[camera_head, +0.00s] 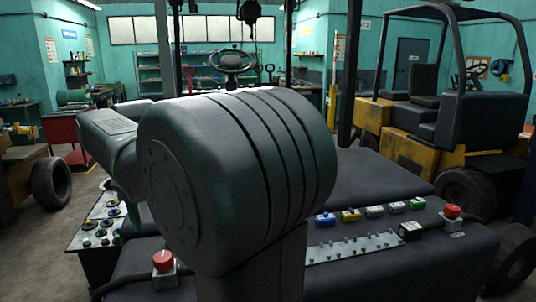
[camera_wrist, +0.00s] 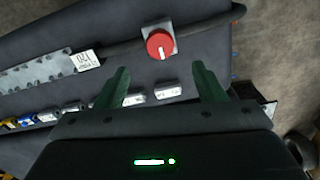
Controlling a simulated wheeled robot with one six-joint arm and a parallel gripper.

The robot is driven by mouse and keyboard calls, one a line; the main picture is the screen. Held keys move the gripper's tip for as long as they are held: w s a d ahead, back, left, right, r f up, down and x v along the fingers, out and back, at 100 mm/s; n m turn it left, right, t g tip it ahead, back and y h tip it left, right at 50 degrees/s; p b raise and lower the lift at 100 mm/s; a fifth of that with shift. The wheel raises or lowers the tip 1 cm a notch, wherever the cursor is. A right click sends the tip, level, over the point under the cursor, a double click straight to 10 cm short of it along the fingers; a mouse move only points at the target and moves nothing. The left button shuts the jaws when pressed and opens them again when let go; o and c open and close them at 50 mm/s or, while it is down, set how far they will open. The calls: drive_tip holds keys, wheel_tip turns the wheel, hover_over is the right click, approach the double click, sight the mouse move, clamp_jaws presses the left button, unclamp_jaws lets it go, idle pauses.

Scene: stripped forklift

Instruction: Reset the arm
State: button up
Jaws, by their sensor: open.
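My gripper (camera_wrist: 160,80) shows in the wrist view with two dark green fingers spread apart and nothing between them. It is open and empty, over a dark padded surface (camera_wrist: 75,25). A red knob on a grey square base (camera_wrist: 160,44) lies just beyond the fingertips, apart from them as seen here. In the head view my thick arm joint fills the middle and the arm reaches away to the left. The gripper itself cannot be clearly made out there.
The forklift's dark deck (camera_head: 400,262) carries a terminal strip (camera_head: 354,247), coloured blocks and two red buttons (camera_head: 163,261) (camera_head: 452,211). A panel of knobs (camera_head: 103,223) stands left. A steering wheel (camera_head: 231,61) is behind my arm. A yellow forklift (camera_head: 425,153) stands right.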

sight(163, 256)
wheel_tip(163, 256, down, 9)
drive_tip(key=shift+r+p, duration=0.15)
drive_tip(key=shift+p, duration=0.15)
drive_tip(key=shift+n, duration=0.4)
drive_tip(key=n+b, duration=0.1)
drive_tip(key=n, duration=0.2)
drive_tip(key=shift+n+b, duration=0.35)
drive_tip(key=shift+n, duration=0.05)
drive_tip(key=n+b, duration=0.2)
drive_tip(key=n, duration=0.2)
drive_tip(key=shift+n, duration=0.3)
drive_tip(key=n+b, duration=0.3)
drive_tip(key=n, duration=0.3)
drive_tip(key=shift+n+b, duration=0.85)
drive_tip(key=shift+n, duration=0.55)
drive_tip(key=shift+s+d+r, duration=0.1)
drive_tip(key=shift+r, duration=0.05)
